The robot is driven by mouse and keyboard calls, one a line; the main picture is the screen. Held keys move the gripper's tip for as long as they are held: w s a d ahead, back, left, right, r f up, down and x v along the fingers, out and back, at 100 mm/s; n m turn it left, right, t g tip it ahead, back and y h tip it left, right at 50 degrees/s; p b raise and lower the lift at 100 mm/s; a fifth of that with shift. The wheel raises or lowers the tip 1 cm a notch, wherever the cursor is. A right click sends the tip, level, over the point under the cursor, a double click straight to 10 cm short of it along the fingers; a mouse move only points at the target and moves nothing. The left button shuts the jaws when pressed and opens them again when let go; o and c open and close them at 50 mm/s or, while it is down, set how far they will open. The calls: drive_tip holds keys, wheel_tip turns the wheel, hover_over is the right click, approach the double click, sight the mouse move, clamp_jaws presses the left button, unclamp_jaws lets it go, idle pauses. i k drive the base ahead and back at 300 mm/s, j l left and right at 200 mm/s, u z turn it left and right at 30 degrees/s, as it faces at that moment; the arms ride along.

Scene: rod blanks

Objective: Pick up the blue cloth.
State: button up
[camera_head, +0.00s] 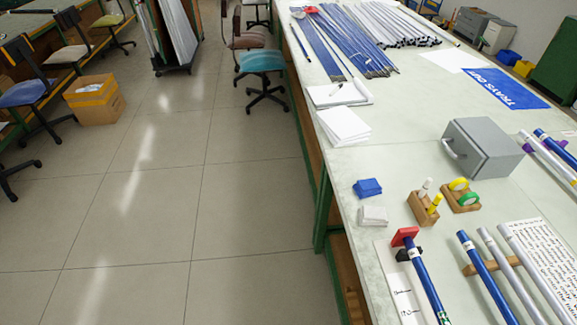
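A small folded blue cloth (367,187) lies on the pale table top (400,160) near its left edge. A similar folded white cloth (373,216) lies just in front of it, with a small gap between them. Nothing covers the blue cloth. My gripper is not in view.
Right of the cloth stand wooden holders (422,209) with markers and tape rolls, and a grey box (484,147) with a handle. A red-topped blue rod (424,280) lies in front. White paper (344,125) lies behind.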

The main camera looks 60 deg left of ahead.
sight(365, 189)
drive_tip(key=u, duration=1.05)
drive_tip(key=z, duration=2.5)
drive_tip(key=u, duration=2.55)
drive_tip(key=i+l+u, duration=0.1)
drive_tip(key=i+u, duration=0.35)
drive_tip(key=i+l+u, duration=0.25)
drive_tip(key=i+u, duration=0.2)
drive_tip(key=i, duration=0.15)
